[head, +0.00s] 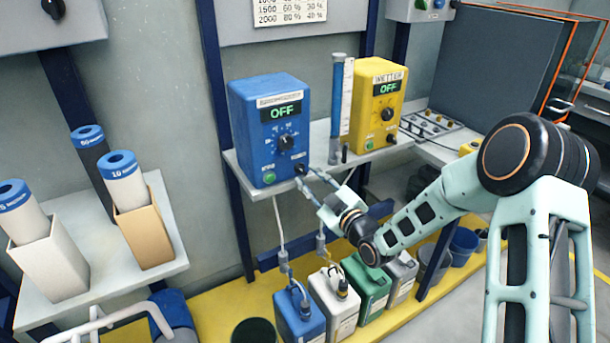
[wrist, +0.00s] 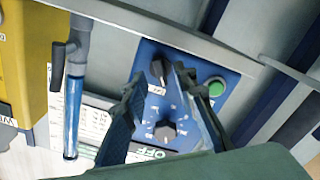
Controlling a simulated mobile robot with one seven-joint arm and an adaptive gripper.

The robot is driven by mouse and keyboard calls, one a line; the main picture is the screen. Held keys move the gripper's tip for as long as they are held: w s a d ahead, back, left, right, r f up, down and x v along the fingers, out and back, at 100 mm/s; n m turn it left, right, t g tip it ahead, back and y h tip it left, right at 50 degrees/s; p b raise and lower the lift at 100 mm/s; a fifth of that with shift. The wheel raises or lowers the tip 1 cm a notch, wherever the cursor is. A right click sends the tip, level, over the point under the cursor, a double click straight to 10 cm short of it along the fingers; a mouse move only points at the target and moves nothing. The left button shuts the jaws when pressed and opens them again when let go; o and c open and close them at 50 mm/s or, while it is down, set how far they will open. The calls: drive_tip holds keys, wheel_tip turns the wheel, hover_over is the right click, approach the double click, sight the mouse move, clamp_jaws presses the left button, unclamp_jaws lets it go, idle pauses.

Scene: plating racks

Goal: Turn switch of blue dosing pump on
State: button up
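The blue dosing pump (head: 245,130) stands on a shelf, its display reading OFF (head: 281,111). Its face has a large dial (head: 286,143), a green button (head: 269,178) at lower left and a small black switch (head: 301,169) at lower right. My gripper (head: 309,178) is just in front of that lower right corner. In the wrist view the pump face appears upside down. There my gripper (wrist: 158,76) is open, its fingers apart, with the black switch (wrist: 159,69) showing between the fingertips. I cannot tell whether a finger touches it. The dial (wrist: 165,130) shows between the fingers.
A yellow WETTER pump (head: 382,100), also reading OFF, stands right of the blue one. A blue tube (head: 337,100) stands between them. The shelf edge (head: 262,192) lies just below my gripper. Canisters (head: 298,318) with hoses stand beneath.

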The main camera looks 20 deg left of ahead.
sight(301, 170)
drive_tip(key=shift+x, duration=1.45)
drive_tip(key=shift+c, duration=0.2)
clamp_jaws()
